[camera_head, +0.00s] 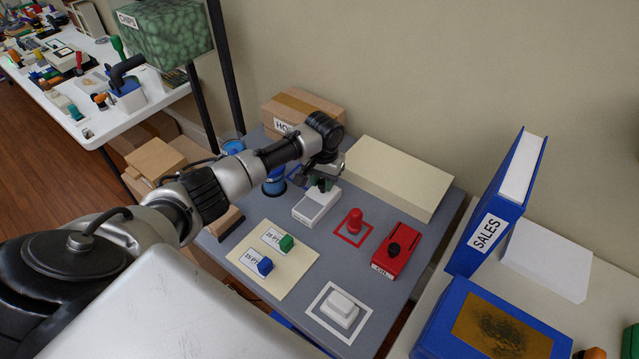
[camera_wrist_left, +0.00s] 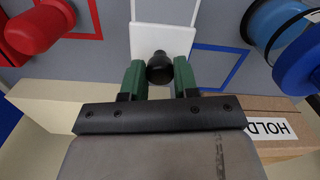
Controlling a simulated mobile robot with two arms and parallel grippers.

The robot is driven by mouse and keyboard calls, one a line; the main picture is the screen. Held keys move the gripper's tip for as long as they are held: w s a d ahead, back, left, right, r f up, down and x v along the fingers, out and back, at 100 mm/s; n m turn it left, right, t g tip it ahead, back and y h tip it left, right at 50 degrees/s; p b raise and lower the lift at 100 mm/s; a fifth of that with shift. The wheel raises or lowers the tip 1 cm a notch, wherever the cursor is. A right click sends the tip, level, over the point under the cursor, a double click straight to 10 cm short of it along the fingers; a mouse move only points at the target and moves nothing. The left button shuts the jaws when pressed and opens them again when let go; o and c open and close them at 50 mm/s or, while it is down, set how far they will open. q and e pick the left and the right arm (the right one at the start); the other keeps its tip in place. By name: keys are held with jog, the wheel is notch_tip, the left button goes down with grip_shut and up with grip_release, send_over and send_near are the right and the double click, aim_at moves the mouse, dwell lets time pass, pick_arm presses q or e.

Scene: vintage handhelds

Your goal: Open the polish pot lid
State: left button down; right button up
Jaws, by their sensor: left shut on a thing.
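My left gripper (camera_head: 322,184) reaches down over a white box (camera_head: 312,208) on the grey table. In the left wrist view its green fingers (camera_wrist_left: 159,80) are shut on a dark round knob (camera_wrist_left: 160,66) on the white box (camera_wrist_left: 162,40). In the head view the gripper hides most of this knob. A blue pot (camera_head: 273,186) stands just left of the gripper. It also shows in the left wrist view (camera_wrist_left: 272,20). No readable label tells me which thing is the polish pot. My right gripper is not in view.
A red box (camera_head: 402,249) with a black knob and a red knob-topped piece (camera_head: 355,221) are to the right. A cream block (camera_head: 398,178) and a cardboard box (camera_head: 302,108) stand behind. A cream board (camera_head: 272,258) holds small green and blue blocks. A white piece (camera_head: 340,308) lies in front.

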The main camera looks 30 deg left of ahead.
aim_at(322, 182)
pick_arm(q)
jog(key=c, duration=0.8)
grip_release()
jog(key=shift+w, duration=0.1)
jog(key=shift+c, duration=0.2)
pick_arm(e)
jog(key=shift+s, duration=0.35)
pick_arm(q)
notch_tip(322, 182, up, 11)
jog(key=b, duration=0.1)
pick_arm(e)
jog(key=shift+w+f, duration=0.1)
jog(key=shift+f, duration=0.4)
pick_arm(q)
jog(key=shift+f, duration=0.1)
